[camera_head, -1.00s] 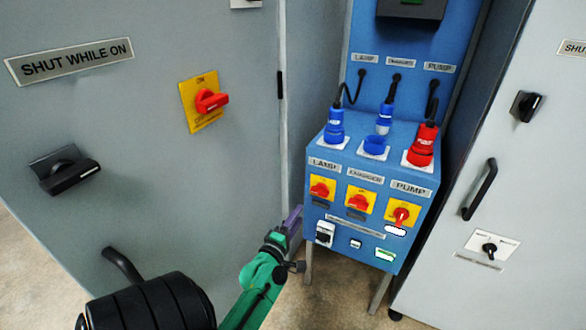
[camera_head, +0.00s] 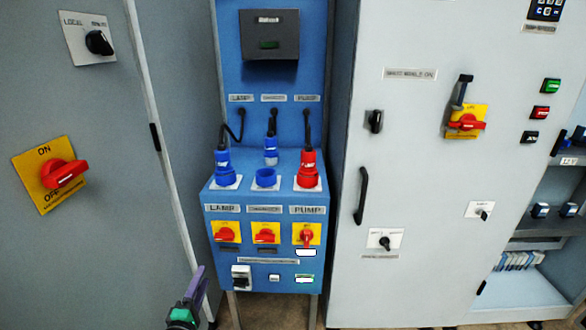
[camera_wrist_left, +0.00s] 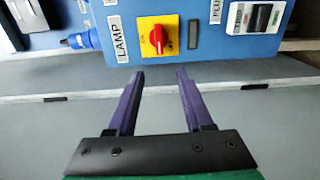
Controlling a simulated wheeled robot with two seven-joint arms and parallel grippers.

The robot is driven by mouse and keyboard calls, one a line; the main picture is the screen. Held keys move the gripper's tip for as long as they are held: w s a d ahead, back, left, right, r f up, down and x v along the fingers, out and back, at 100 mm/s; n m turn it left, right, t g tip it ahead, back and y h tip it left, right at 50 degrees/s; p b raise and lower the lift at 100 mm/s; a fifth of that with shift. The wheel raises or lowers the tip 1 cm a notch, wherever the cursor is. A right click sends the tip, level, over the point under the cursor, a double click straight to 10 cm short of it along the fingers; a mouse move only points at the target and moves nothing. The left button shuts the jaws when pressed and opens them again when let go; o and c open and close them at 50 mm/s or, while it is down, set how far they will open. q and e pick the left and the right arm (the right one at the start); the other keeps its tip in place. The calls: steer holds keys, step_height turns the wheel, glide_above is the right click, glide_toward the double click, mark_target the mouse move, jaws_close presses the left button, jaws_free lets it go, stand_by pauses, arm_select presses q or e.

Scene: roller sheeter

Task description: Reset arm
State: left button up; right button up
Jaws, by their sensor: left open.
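My left gripper (camera_head: 200,280) is low in the head view, left of the blue panel (camera_head: 225,270). In the left wrist view its two purple fingers (camera_wrist_left: 160,74) are apart with nothing between them. The LAMP switch (camera_wrist_left: 157,38), a red knob on a yellow plate, is just past the fingertips there, with a gap of unclear depth. The head view shows the LAMP switch (camera_head: 227,232), a middle switch (camera_head: 265,233) and the PUMP switch (camera_head: 307,236), whose knob stands upright. My right gripper is not in view.
A blue plug (camera_head: 222,165) and a red plug (camera_head: 308,170) sit on the panel's ledge. Between them a blue plug (camera_head: 271,150) hangs over a blue socket (camera_head: 265,178). Grey cabinets stand left (camera_head: 100,110) and right (camera_head: 400,150), the right one with a black handle (camera_head: 361,196).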

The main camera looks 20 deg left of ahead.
arm_select(q)
steer(key=s+d+f+m+g+h+p, duration=0.25)
steer(key=s+d+f+m, duration=0.2)
steer(key=f, duration=0.35)
steer(key=s+d+f+m+g+h+p, duration=0.1)
steer(key=s+d+f+m+g+p, duration=0.15)
steer(key=d+f+m, duration=0.4)
steer(key=s+d+f+m+g+h+p, duration=0.2)
steer(key=s+f+m+g, duration=0.15)
steer(key=f, duration=0.65)
steer(key=s+f+m+g+p, duration=0.1)
steer(key=s+f+m+g, duration=0.1)
steer(key=s, duration=0.5)
steer(key=s+d+f+m+g+p, duration=0.1)
steer(key=s+f+m+g, duration=0.2)
steer(key=s, duration=0.4)
steer(key=s+f+m+g+p, duration=0.1)
steer(key=s+f+m+g, duration=0.1)
steer(key=s+m, duration=0.3)
steer(key=shift+s+d+f+p, duration=0.25)
steer(key=shift+s+d+p, duration=0.1)
steer(key=shift+s, duration=0.75)
